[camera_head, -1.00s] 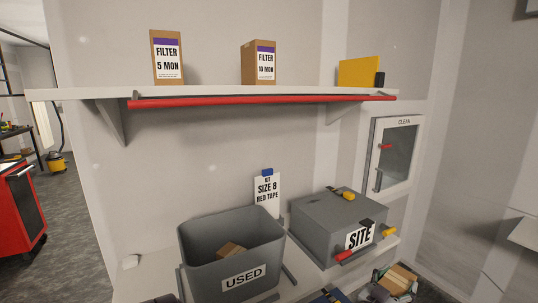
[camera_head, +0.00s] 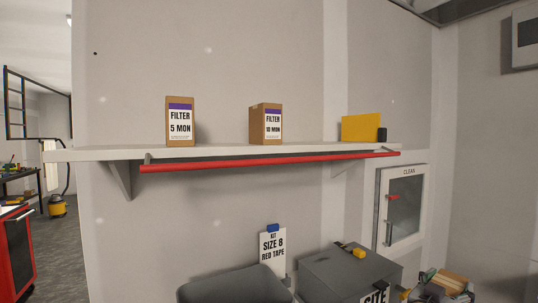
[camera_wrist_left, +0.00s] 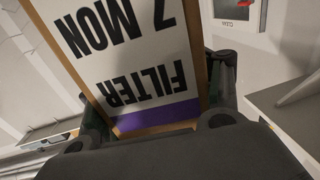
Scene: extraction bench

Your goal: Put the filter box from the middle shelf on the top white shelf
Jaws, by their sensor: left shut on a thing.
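In the left wrist view my left gripper (camera_wrist_left: 160,105) is shut on a brown filter box (camera_wrist_left: 160,125) with a purple band and a white label reading "FILTER 7 MON", upside down in that view. One finger is on each side of the box. Neither this box nor my grippers can be made out in the head view. The top white shelf (camera_head: 100,154) runs along the wall. On it stand a "FILTER 5 MON" box (camera_head: 180,122) and a "FILTER 10 MON" box (camera_head: 265,124), both upright, with a gap between them.
A red bar (camera_head: 265,162) runs along the shelf's front. A yellow item (camera_head: 360,128) and a small dark item stand at its right end. Below are a grey bin (camera_head: 235,287), a grey case (camera_head: 350,272) and a kit sign (camera_head: 272,247). Shelf space left of the boxes is free.

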